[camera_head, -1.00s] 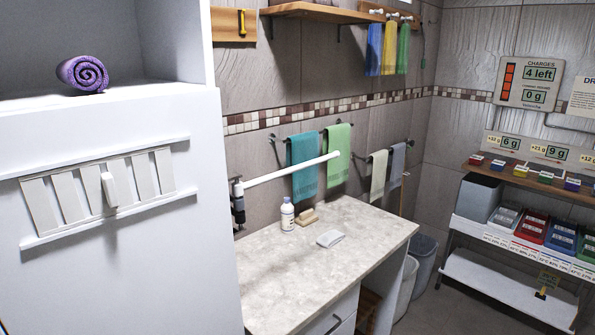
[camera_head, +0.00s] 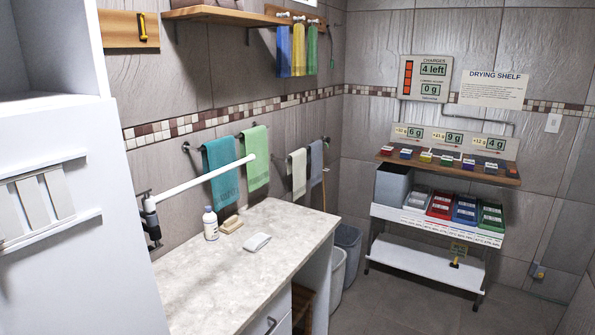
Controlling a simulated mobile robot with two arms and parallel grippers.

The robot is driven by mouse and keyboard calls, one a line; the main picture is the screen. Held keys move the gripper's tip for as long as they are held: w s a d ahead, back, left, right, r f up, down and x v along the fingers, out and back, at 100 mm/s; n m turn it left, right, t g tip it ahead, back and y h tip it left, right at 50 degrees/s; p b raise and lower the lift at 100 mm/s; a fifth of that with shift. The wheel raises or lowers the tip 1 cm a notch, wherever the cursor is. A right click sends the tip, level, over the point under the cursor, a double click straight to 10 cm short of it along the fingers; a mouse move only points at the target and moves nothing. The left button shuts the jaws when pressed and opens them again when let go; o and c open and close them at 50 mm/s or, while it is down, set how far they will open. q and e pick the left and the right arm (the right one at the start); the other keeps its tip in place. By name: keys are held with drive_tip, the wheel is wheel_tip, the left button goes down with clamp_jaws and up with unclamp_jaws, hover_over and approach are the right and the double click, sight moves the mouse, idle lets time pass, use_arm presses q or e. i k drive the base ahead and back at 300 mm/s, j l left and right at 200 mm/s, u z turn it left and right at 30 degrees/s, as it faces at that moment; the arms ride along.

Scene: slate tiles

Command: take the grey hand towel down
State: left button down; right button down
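The grey hand towel (camera_head: 316,163) hangs from the right part of a short wall rail (camera_head: 307,146) beyond the far end of the counter. A cream towel (camera_head: 298,174) hangs to its left on the same rail, close beside it. The grey towel's lower part shows against the wall, clear of the counter in the picture. Neither of my grippers is in view.
A teal towel (camera_head: 221,172) and a green towel (camera_head: 257,158) hang on another rail. A white bar (camera_head: 205,177) crosses in front of the teal one. The counter (camera_head: 225,275) holds a bottle (camera_head: 210,225). Bins (camera_head: 347,251) stand beyond it. Floor (camera_head: 400,305) at right is open.

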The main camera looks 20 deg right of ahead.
sight(314, 154)
drive_tip(key=l, duration=0.5)
drive_tip(key=i+l, duration=0.15)
drive_tip(key=l, duration=0.2)
drive_tip(key=i+l, duration=0.1)
drive_tip(key=l, duration=0.3)
drive_tip(key=i+l, duration=0.15)
drive_tip(key=l, duration=0.2)
drive_tip(key=i+l, duration=0.15)
drive_tip(key=l, duration=0.2)
drive_tip(key=i+l, duration=0.15)
drive_tip(key=l, duration=0.25)
drive_tip(key=i+l, duration=0.1)
drive_tip(key=l, duration=0.25)
drive_tip(key=i+l+z, duration=0.1)
drive_tip(key=l, duration=0.25)
drive_tip(key=i+l, duration=0.2)
drive_tip(key=l, duration=0.15)
